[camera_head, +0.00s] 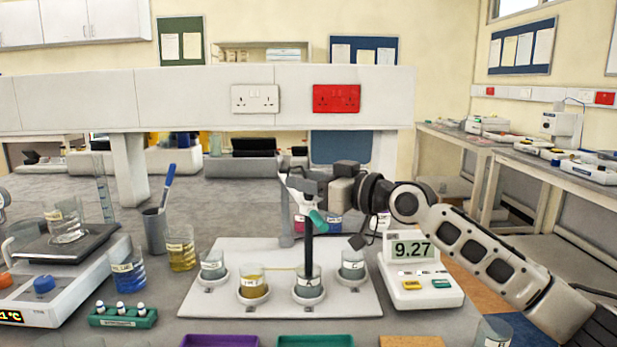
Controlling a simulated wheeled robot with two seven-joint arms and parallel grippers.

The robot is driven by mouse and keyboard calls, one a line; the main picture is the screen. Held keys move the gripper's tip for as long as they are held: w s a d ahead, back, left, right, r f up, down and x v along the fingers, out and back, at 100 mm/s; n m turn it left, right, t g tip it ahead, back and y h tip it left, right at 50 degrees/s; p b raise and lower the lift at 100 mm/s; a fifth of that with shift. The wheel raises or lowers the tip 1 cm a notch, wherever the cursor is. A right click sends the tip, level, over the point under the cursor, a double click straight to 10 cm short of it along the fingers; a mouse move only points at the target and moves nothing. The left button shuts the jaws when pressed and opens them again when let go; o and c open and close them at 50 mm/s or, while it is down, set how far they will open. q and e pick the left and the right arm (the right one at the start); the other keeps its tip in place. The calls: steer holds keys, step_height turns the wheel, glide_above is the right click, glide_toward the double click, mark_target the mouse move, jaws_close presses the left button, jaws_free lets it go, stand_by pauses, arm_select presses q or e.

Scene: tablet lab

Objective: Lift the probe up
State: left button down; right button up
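The dark, slim probe (308,243) stands upright, its lower end inside a beaker (309,287) on the white board. Whether its tip touches the liquid is too small to tell. My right gripper (312,188) is at the probe's upper part, its arm coming in from the right. The fingers overlap a white and teal piece (317,219) there, and I cannot make out whether they are closed on the probe. A grey stand post (286,222) rises just left of the probe. The meter (420,285) reads 9.27. My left gripper does not show.
Left are a pen cup (155,232), a blue-liquid beaker (128,275) and a vial rack (122,317). Trays (220,341) line the front.

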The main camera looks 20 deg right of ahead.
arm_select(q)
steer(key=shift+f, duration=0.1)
